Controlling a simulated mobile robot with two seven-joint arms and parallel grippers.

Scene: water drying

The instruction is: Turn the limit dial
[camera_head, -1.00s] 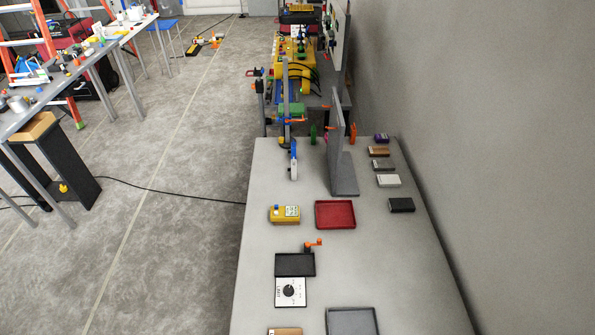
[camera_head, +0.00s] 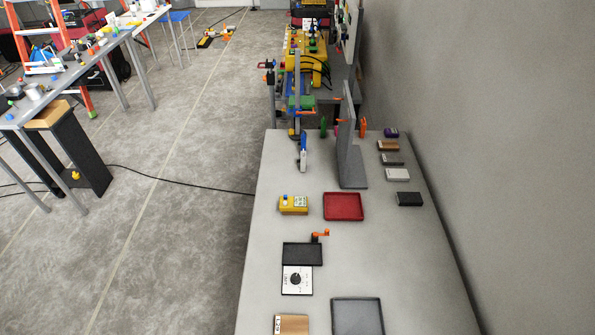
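The limit dial is a black round knob (camera_head: 295,280) on a white square plate (camera_head: 297,288) with small markings around it. The plate lies on the grey table, directly in front of a black tray (camera_head: 302,254). The marking on the plate is too small to read surely. Neither of my grippers shows in the head view, and nothing touches the dial.
An orange crank (camera_head: 320,235) stands behind the black tray. A red tray (camera_head: 343,206), a yellow box (camera_head: 293,205) and a grey tray (camera_head: 357,316) lie around it. A wooden block (camera_head: 291,324) is at the front. A grey upright panel (camera_head: 347,145) stands farther back. Bare table (camera_head: 400,260) lies to the right.

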